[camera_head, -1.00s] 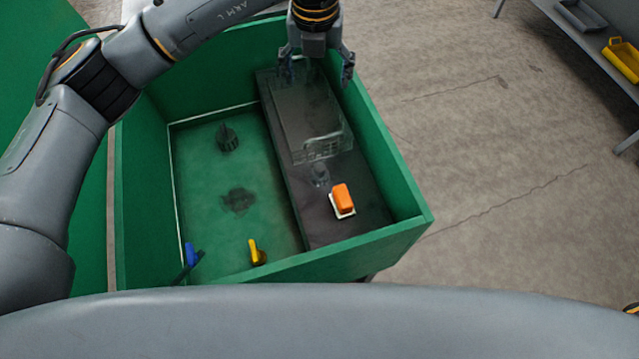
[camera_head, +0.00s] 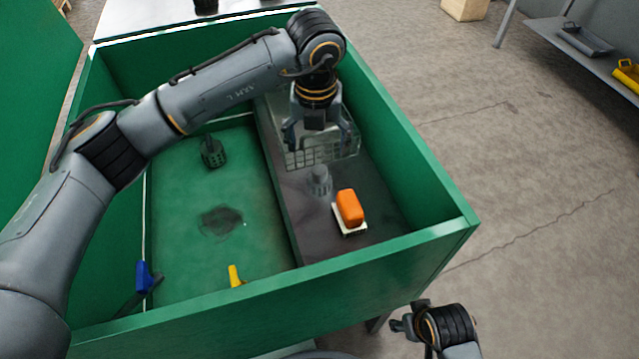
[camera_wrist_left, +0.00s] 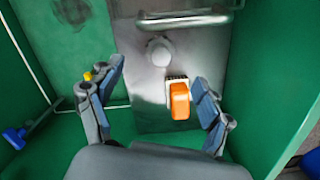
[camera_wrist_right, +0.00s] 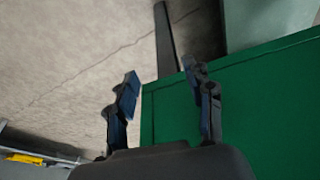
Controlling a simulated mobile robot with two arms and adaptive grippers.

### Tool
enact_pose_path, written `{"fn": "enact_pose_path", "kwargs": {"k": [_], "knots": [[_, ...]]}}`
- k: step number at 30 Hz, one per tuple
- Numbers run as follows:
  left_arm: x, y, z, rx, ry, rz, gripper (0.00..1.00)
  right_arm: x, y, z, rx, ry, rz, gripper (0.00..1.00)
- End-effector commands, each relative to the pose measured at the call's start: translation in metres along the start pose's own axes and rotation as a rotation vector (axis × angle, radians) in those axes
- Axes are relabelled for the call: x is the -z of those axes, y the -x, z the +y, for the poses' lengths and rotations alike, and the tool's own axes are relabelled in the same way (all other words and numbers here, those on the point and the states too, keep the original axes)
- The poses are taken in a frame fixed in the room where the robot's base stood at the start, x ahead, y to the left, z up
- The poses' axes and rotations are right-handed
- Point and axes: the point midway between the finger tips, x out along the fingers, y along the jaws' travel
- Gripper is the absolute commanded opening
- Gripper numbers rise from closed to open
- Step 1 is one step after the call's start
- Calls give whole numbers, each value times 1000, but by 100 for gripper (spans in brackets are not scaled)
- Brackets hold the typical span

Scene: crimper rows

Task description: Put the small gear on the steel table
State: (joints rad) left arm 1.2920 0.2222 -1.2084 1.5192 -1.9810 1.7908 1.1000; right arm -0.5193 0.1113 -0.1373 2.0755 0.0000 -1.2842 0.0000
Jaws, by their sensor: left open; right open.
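A small grey gear-like piece (camera_head: 320,181) stands on the dark metal strip (camera_head: 310,225) inside the green-walled bench; it also shows in the left wrist view (camera_wrist_left: 159,51). A darker toothed piece (camera_head: 213,152) stands on the green floor to the left. I cannot tell for sure which one is the small gear. My left gripper (camera_head: 319,140) is open and empty above the strip, pointing down, with the grey piece between its fingers in its wrist view (camera_wrist_left: 158,75). My right gripper (camera_head: 407,315) is open and empty outside the bench's front right wall. A pale metal surface (camera_head: 150,22) lies behind the bench.
An orange block on a white base (camera_head: 349,209) sits close to the grey piece. A clear wire-fronted basket (camera_head: 322,153) is behind it. Blue (camera_head: 143,277) and yellow (camera_head: 235,276) handled items lie at the front left. Green walls (camera_head: 440,195) enclose the area.

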Motion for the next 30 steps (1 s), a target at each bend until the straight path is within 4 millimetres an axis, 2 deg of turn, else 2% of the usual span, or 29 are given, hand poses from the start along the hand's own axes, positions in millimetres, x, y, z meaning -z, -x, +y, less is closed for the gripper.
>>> {"fn": "enact_pose_path", "kwargs": {"k": [1,6,14,21,25,30], "knots": [[1,-14,0,-1,1,6,79,1,3,0,-1,0,3,52],[1,-43,0,0,1,3,79,4,16,1,-2,-1,10,52],[3,-63,-1,0,-1,2,79,6,25,1,-3,-2,14,52],[10,-98,-4,1,0,3,79,8,42,2,-4,-3,23,52],[9,-108,-4,0,1,1,79,9,48,2,-5,-3,26,52],[9,-109,-4,0,0,0,79,8,50,2,-5,-4,25,52]]}}
